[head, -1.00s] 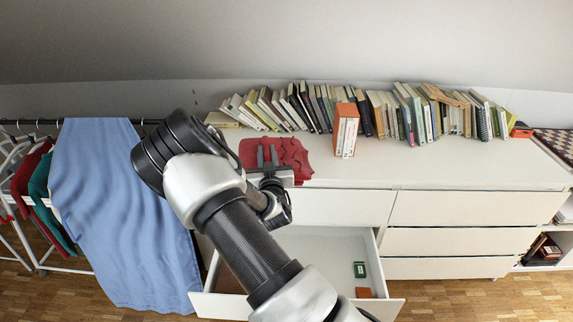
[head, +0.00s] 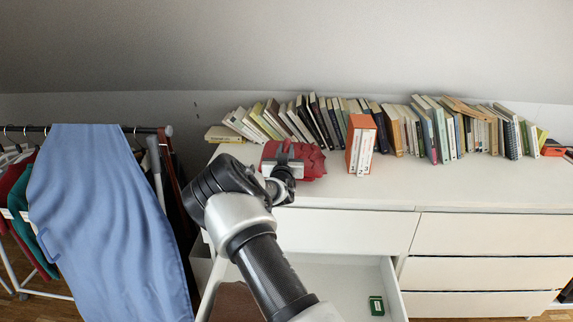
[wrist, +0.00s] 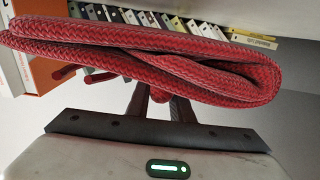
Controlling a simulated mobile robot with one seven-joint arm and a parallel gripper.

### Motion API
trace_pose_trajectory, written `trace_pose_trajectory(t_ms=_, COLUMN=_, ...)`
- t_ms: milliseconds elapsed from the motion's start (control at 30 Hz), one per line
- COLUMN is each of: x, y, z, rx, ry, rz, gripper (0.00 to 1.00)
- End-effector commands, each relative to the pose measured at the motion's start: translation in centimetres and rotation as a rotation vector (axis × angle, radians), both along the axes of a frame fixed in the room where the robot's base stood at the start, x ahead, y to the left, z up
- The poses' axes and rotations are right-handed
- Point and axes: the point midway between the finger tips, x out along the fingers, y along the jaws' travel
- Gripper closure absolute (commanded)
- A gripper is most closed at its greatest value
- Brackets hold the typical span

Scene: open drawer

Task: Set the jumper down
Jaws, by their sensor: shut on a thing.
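The jumper (head: 312,160) is a folded red knit at the left end of the white dresser top, left of the orange-and-white books. My gripper (head: 283,157) is shut on its near left part. In the wrist view the jumper (wrist: 230,72) spans the frame as a thick folded bundle, and the fingers of my gripper (wrist: 158,98) reach into it, their tips hidden by the cloth. I cannot tell whether the jumper touches the dresser top.
The white dresser (head: 455,195) has a row of books along its back and clear surface at the right front. Below, an open drawer (head: 335,285) holds a small green item (head: 376,306). A blue cloth (head: 105,220) hangs on a clothes rack at the left.

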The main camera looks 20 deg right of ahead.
Motion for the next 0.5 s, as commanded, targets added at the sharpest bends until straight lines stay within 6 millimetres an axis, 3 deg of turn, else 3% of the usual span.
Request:
trace_pose_trajectory(t_ms=300, x=0.0, y=0.0, z=-3.5, rx=-0.003, ry=-0.003, rz=0.002, gripper=1.0)
trace_pose_trajectory(t_ms=500, x=0.1, y=0.1, z=-3.6, rx=-0.001, ry=-0.006, rz=0.002, gripper=1.0)
